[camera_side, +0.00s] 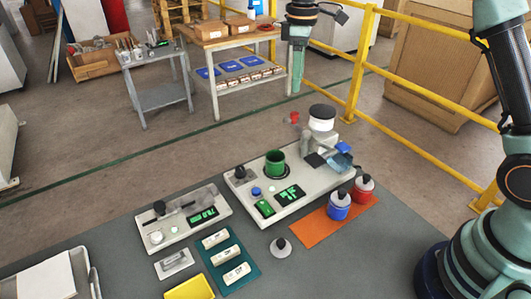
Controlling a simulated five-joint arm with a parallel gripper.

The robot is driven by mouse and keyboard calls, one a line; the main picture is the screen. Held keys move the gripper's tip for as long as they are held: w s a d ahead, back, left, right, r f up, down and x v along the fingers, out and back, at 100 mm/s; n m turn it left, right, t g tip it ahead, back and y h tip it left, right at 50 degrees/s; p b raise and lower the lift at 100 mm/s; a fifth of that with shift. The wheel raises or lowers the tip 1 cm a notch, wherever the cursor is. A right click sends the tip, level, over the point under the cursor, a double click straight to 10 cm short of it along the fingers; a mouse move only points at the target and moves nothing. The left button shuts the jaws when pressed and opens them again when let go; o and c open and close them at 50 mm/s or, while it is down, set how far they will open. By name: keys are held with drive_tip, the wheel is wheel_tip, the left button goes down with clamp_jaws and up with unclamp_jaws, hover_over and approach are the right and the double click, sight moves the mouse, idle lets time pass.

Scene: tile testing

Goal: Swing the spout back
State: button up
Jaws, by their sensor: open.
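The tester (310,190) is a light grey unit on the dark table. A green cup (275,163) stands upright on it. At its back right is a column with a white, black-capped head (322,122). Dark and blue parts (341,161) sit at the column's foot; I cannot tell which part is the spout. My gripper (297,82) hangs in the upper middle, well above and behind the tester. It is open, apart from the tester, and nothing shows in it.
Blue and red bottles (338,205) stand on an orange mat (318,229). A smaller grey unit (182,222), a green tray (219,244) of white blocks, a black-knobbed weight (281,248) and a yellow tray (190,288) are nearby. A yellow railing (430,95) runs behind.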

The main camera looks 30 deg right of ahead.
drive_tip(key=shift+r, duration=1.55)
drive_tip(key=s+d+m+t, duration=0.2)
drive_tip(key=s+m+t, duration=0.3)
drive_tip(key=s, duration=1.6)
drive_tip(key=shift+s+d+r+m+t, duration=0.2)
drive_tip(key=shift+s+m+t, duration=0.15)
drive_tip(key=shift+m, duration=1.55)
